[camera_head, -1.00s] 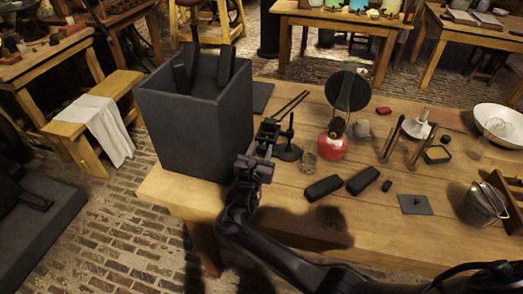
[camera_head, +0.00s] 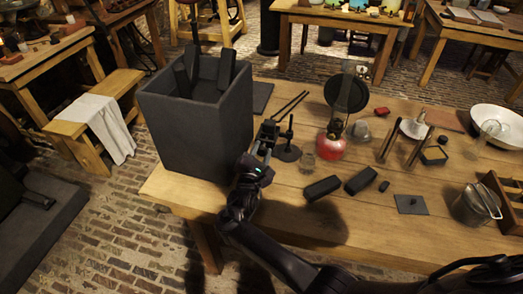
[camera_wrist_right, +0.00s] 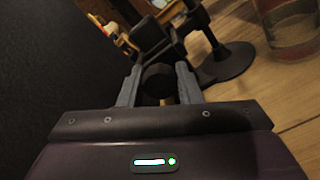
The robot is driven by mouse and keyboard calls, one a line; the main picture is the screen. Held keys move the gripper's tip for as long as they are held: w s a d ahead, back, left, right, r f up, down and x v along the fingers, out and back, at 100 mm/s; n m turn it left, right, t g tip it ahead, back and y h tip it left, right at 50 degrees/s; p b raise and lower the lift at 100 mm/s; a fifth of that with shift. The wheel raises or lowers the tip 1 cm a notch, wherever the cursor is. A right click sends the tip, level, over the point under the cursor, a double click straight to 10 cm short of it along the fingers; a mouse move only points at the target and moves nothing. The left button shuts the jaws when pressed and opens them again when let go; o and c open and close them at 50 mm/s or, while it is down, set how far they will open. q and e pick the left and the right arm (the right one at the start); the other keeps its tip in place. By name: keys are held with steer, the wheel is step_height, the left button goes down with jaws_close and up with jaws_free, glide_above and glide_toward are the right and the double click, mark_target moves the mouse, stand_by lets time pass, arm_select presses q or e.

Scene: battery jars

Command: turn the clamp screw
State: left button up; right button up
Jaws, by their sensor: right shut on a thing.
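The dark clamp (camera_head: 268,133) stands at the table edge beside the big dark grey box, and its body also shows in the right wrist view (camera_wrist_right: 150,36). My right gripper (camera_head: 262,158) reaches it from the near side. In the right wrist view my right gripper (camera_wrist_right: 158,86) has its two grey fingers on either side of a round black screw knob (camera_wrist_right: 158,80) and is shut on it. The fingers hide the knob's sides. The rest of the screw is hidden. My left gripper is not in view.
The dark grey box (camera_head: 190,130) stands close on the left. A black round-based stand (camera_head: 287,153) and a glass (camera_head: 308,163) are close on the right. Two black blocks (camera_head: 322,187) lie further right. A red-based vessel (camera_head: 330,146) stands behind.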

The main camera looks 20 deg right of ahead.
steer(key=shift+m, duration=0.5)
steer(key=o, duration=1)
steer(key=shift+v, duration=3.9)
